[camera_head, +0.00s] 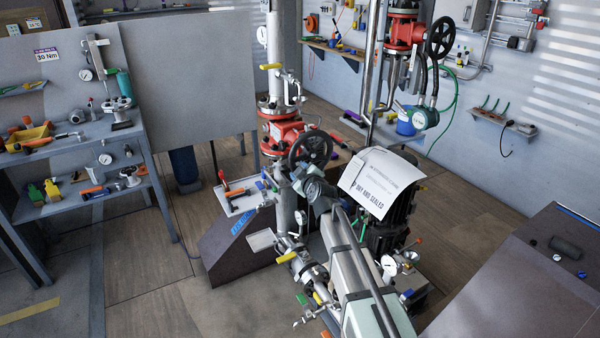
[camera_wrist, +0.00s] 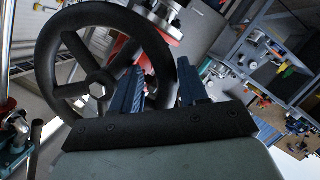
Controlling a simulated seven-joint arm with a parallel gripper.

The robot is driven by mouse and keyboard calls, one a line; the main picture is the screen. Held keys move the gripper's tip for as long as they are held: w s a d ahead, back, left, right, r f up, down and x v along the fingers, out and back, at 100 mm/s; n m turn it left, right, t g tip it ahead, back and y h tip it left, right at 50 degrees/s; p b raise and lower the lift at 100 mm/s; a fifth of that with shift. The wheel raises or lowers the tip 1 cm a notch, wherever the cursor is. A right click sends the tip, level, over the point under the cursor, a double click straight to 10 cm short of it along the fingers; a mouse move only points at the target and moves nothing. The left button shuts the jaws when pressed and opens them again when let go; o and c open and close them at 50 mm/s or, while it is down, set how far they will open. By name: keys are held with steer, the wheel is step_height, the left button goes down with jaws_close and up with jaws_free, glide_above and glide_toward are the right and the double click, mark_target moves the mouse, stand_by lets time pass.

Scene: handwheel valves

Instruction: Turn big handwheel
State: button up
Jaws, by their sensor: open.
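The big handwheel is a black spoked wheel with a hex nut at its hub. In the head view the handwheel (camera_head: 310,147) is on the red valve at the centre. In the wrist view the handwheel (camera_wrist: 52,50) fills the left side. My gripper (camera_wrist: 160,66) is open, with one dark blue finger in front of the wheel's inner area and the other just outside the rim. The right side of the rim shows between the fingers; I cannot tell whether it touches either.
A second black handwheel (camera_head: 442,37) is on another red valve at the upper right. A white paper sign (camera_head: 382,180) covers equipment right of my arm. A tray with tools (camera_head: 241,196) is left of the valve. A workbench (camera_head: 75,140) stands at far left.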

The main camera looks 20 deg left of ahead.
steer(key=shift+s+d, duration=0.1)
steer(key=shift+s+d, duration=1.1)
